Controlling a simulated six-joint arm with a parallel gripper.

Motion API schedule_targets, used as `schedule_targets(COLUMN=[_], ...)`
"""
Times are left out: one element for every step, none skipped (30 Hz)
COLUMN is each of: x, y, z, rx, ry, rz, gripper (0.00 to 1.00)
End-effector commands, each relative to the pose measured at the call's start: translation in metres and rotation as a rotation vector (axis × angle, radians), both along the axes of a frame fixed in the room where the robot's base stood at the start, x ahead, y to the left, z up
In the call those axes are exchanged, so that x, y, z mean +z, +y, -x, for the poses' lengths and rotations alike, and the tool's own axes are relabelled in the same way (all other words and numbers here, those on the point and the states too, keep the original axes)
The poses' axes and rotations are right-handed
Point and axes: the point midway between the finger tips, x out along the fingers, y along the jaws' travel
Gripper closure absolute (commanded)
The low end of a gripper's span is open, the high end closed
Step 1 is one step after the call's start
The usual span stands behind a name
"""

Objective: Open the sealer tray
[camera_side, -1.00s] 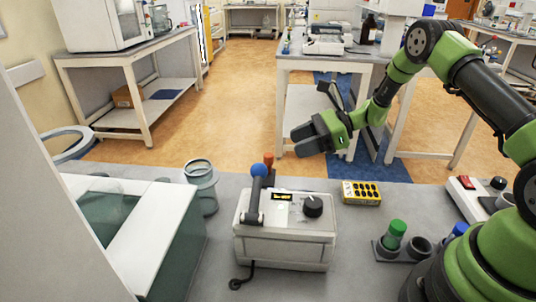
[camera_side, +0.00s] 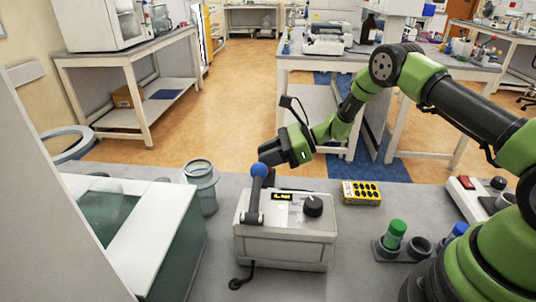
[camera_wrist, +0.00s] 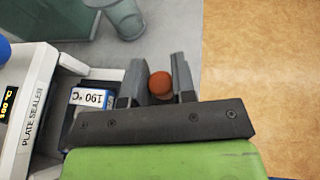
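The plate sealer (camera_side: 285,240) is a pale box on the bench, with a blue-balled lever (camera_side: 255,195), a lit display and a black dial. In the wrist view, its side (camera_wrist: 35,115) reads "PLATE SEALER". A red-orange knob (camera_wrist: 160,85) stands just beyond the sealer's far edge; my gripper hides it in the side view. My gripper (camera_side: 272,155) is at the sealer's far side, behind the lever. In the wrist view, its open fingers (camera_wrist: 160,80) stand on either side of the knob; I cannot tell whether they touch it.
A glass jar (camera_side: 201,185) stands left of the sealer. A yellow block with dark holes (camera_side: 361,193) sits to its right, with a green-capped tube (camera_side: 395,233) in a rack nearer my base. The floor (camera_wrist: 260,80) lies open beyond the bench edge.

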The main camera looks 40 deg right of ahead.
Motion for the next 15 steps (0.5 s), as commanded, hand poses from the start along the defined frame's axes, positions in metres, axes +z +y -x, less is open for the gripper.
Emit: schedule_targets(x=[0.0, 0.0, 0.0, 0.0, 0.0, 0.0, 0.0, 0.0, 0.0, 0.0, 0.0, 0.0, 0.0, 0.0, 0.0], y=[0.0, 0.0, 0.0, 0.0, 0.0, -0.001, -0.001, -0.002, -0.005, -0.007, -0.009, -0.012, -0.014, -0.016, -0.019], z=[0.0, 0.0, 0.0, 0.0, 0.0, 0.0, -0.001, -0.003, -0.005, -0.008, -0.01, -0.013, -0.016, -0.018, -0.02], rx=[0.0, 0.0, 0.0, 0.0, 0.0, 0.0, 0.001, 0.0, -0.001, 0.001, 0.001, 0.001, 0.001, 0.0, 0.001], ry=[0.0, 0.0, 0.0, 0.0, 0.0, -0.001, -0.002, -0.004, -0.004, -0.006, -0.006, -0.007, -0.007, -0.006, -0.006], rz=[0.0, 0.0, 0.0, 0.0, 0.0, 0.001, 0.0, 0.0, -0.001, -0.001, -0.002, -0.002, -0.002, -0.003, -0.003], gripper=[0.95, 1.0, 1.0, 1.0, 1.0, 1.0, 1.0, 1.0, 1.0, 1.0, 1.0, 1.0, 1.0, 1.0, 1.0])
